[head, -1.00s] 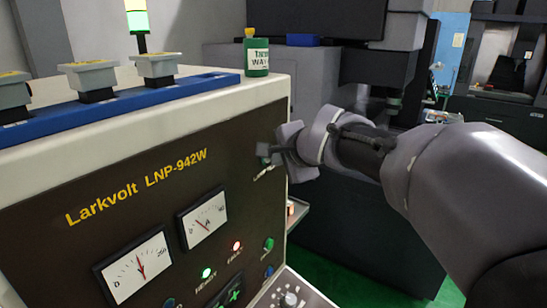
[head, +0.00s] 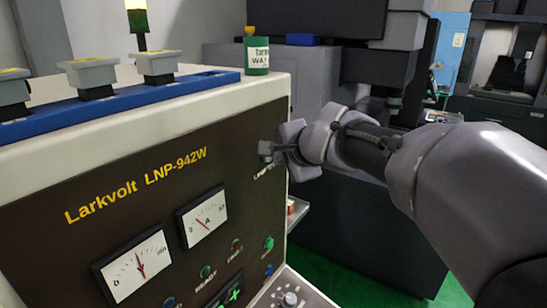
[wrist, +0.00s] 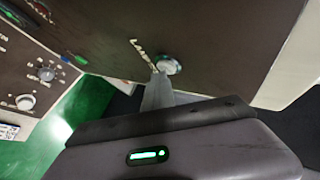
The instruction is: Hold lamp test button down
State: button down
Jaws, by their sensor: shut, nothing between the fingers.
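The lamp test button (wrist: 168,64) is a pale round button on the dark brown panel, beside a white label, in the wrist view. My gripper (wrist: 160,85) is shut and empty. Its fingertips are right at the button's lower left edge in that view; I cannot tell whether they touch it. In the head view my gripper (head: 268,151) is at the panel's upper right, just above the partly hidden label (head: 265,172). It hides the button there. The green (head: 205,271) and red (head: 236,244) indicator lamps look dark.
A blue tray (head: 110,107) with several grey blocks and a green-and-white container (head: 257,56) stand on the cabinet top. A signal tower (head: 137,18) rises behind.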

jog(key=shift+s+d+b, duration=0.35)
jog(key=shift+s+d, duration=0.05)
jog(key=shift+d, duration=0.15)
